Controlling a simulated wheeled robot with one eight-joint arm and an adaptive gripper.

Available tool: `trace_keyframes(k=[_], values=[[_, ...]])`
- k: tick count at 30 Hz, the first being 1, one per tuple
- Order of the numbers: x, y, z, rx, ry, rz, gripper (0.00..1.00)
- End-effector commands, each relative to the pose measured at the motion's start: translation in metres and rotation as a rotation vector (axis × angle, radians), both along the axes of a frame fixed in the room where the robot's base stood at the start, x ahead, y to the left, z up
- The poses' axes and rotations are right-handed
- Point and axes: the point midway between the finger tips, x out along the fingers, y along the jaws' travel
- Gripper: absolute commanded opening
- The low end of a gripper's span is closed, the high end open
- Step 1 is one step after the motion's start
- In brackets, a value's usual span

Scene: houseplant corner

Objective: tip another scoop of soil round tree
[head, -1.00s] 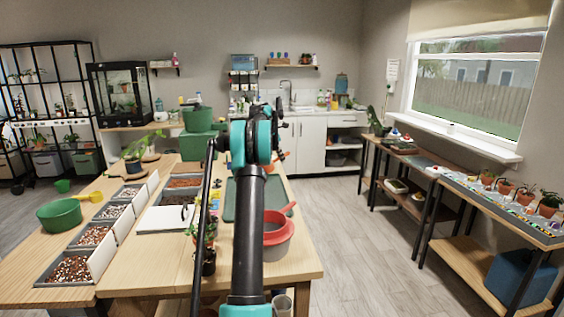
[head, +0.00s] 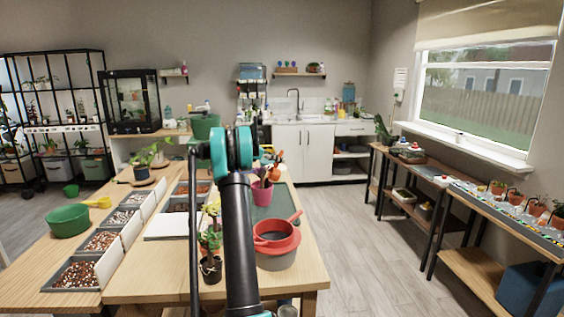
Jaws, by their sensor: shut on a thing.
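My arm rises through the middle of the head view, and its far end, with my gripper, is hidden behind the arm's teal joint. A small leafy plant in a black pot (head: 211,268) stands on the table just left of the arm. Another small tree-like plant (head: 148,156) stands further back on the left. I cannot tell which is the task's tree. Trays of brown soil (head: 190,189) lie on the table left of the joint. No scoop in my gripper can be seen. A yellow scoop (head: 97,203) lies beside a green bowl (head: 68,221).
Several gravel trays (head: 77,273) line the left. Open floor (head: 345,240) lies between this table and the window benches (head: 475,260).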

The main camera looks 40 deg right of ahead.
Motion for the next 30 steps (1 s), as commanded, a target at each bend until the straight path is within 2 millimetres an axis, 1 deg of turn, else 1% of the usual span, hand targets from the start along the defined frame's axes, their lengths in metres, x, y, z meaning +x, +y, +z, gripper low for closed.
trace_keyframes(k=[1,15,21,30], values=[[0.003,0.004,0.000,-0.030,0.013,0.003,0.00],[0.014,0.028,0.001,-0.278,0.128,0.002,0.00],[0.016,0.033,0.002,-0.331,0.152,0.001,0.00],[0.016,0.034,0.003,-0.342,0.157,0.000,0.00]])
